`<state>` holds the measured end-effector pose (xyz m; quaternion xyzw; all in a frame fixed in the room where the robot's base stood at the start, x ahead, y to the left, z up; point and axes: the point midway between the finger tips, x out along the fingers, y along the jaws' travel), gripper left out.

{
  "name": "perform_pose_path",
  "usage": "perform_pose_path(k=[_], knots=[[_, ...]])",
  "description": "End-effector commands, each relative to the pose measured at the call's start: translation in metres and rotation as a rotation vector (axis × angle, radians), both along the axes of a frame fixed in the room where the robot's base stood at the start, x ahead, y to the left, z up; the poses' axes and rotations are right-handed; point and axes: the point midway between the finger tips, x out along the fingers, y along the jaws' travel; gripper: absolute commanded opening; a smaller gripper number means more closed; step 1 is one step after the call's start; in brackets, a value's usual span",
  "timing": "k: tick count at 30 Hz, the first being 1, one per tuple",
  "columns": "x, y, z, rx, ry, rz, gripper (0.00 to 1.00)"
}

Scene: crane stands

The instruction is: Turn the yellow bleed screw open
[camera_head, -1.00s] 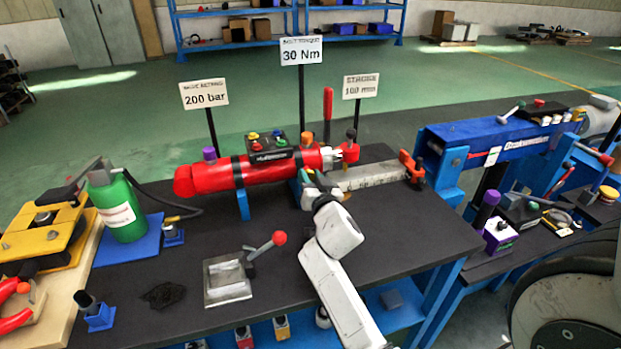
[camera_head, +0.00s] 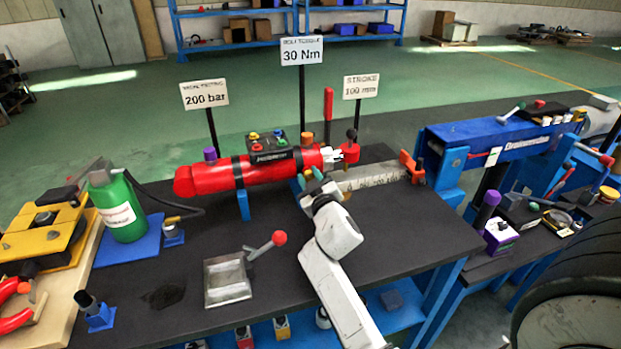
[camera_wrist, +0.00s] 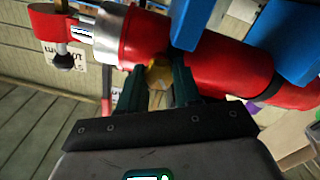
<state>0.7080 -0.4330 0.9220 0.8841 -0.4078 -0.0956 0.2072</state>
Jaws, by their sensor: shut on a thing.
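The yellow bleed screw (camera_wrist: 158,73) is the brass-yellow head on the side of the red cylinder (camera_wrist: 232,62) in the wrist view. My gripper (camera_wrist: 164,80) has its two dark fingers on either side of it and is shut on it. Part of the screw is hidden between the fingers. In the head view, the red cylinder (camera_head: 205,180) lies on the black bench in blue supports. My gripper (camera_head: 312,182) is at its near side, close to the rod end. The screw cannot be made out there.
A steel ruler (camera_head: 368,178) lies right of my gripper. A valve block with coloured knobs (camera_head: 268,147) sits on the cylinder. A metal tray (camera_head: 227,281) and red-knobbed lever (camera_head: 278,238) are nearer. A green bottle (camera_head: 118,208) stands left. Signs on posts rise behind.

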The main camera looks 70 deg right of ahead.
Motion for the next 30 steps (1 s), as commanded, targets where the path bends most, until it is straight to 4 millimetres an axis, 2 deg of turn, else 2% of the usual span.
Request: perform_pose_path(k=[30], knots=[[0.0017, 0.0016, -0.0017, -0.606, 0.71, 0.002, 0.02]])
